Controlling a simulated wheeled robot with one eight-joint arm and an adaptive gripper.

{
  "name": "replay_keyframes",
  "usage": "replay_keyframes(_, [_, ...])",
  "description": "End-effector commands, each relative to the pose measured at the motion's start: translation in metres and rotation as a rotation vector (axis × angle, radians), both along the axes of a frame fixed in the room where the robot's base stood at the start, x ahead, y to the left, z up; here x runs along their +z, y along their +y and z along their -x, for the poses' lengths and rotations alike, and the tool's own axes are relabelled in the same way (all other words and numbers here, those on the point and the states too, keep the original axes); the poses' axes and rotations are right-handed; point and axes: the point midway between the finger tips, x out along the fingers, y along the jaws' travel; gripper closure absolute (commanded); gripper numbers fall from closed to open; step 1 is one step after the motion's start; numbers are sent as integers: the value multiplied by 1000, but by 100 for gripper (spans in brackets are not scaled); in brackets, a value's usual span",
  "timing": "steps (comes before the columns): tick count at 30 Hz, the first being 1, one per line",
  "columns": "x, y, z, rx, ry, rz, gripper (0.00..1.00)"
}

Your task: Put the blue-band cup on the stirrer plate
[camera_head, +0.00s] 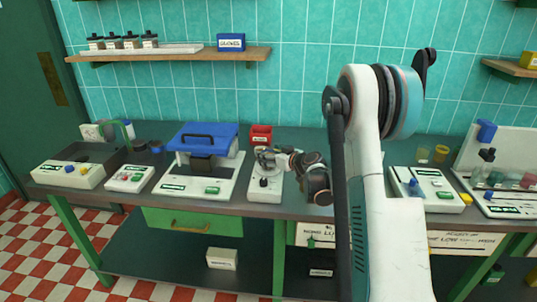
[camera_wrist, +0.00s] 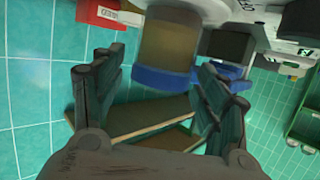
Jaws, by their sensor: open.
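The blue-band cup shows in the wrist view as an amber, see-through cylinder (camera_wrist: 165,45) with a blue band (camera_wrist: 162,78). It is between and just beyond my gripper's spread fingers (camera_wrist: 160,95), with a gap beside each finger. Its far end meets a pale grey round surface at the picture's top; whether it rests on it I cannot tell. In the head view my gripper (camera_head: 272,157) is open over the stirrer plate (camera_head: 266,188), a white unit with a black knob. The cup is hard to make out there.
A red box (camera_head: 261,134) stands just behind the stirrer plate. A blue-lidded unit (camera_head: 203,140) is close on its left. A white device (camera_head: 427,188) and two yellowish cups (camera_head: 440,153) are to the right, beyond my arm. A wooden shelf (camera_head: 170,54) hangs above.

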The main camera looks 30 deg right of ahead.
Motion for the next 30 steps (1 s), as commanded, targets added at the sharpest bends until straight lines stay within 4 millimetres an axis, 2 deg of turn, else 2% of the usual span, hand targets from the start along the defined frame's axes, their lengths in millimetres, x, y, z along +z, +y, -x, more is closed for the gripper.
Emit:
replay_keyframes(9, [22,-10,63,-3,0,-1,33])
replay_keyframes(15, [29,-14,90,-2,1,1,33])
replay_keyframes(21, [32,-15,100,-1,0,0,33])
replay_keyframes(30, [32,-15,101,1,1,0,33])
